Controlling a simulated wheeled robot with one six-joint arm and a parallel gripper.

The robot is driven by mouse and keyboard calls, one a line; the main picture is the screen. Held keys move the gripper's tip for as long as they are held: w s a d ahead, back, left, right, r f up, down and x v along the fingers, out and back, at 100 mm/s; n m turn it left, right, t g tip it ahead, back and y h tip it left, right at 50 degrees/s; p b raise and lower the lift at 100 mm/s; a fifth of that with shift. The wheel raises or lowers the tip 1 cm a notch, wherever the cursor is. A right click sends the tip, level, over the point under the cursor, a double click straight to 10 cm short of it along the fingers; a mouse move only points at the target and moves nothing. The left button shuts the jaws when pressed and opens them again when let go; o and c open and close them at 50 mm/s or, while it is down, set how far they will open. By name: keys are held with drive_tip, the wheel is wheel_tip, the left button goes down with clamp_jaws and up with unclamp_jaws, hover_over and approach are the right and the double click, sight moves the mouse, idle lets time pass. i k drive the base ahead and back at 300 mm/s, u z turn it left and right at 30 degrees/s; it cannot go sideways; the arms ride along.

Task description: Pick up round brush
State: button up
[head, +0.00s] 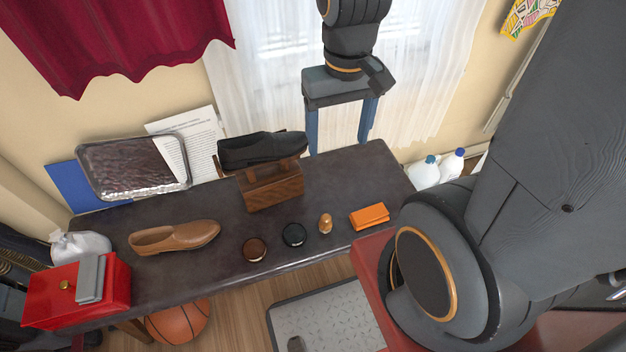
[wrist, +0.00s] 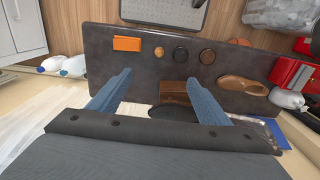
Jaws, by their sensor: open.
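A small round wooden-topped piece, which looks like the round brush (head: 325,223), stands on the dark table (head: 345,180) between a black round tin (head: 294,235) and an orange block (head: 369,216). It also shows in the wrist view (wrist: 158,52), just beyond the space between the fingertips. My gripper (head: 340,140) is open and empty, with blue fingers pointing down. It hangs over the table's back side, behind the brush and apart from it. The fingers also show in the wrist view (wrist: 158,78).
A black shoe (head: 262,149) rests on a wooden stand (head: 272,188) beside my gripper. A brown tin (head: 255,250), tan shoe (head: 174,238), red box (head: 117,284) and foil tray (head: 134,166) are further left. White bottles (head: 424,171) stand beyond the table's right end. The table's right back area is clear.

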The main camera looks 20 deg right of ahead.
sight(325, 224)
drive_tip(key=k, duration=1.5)
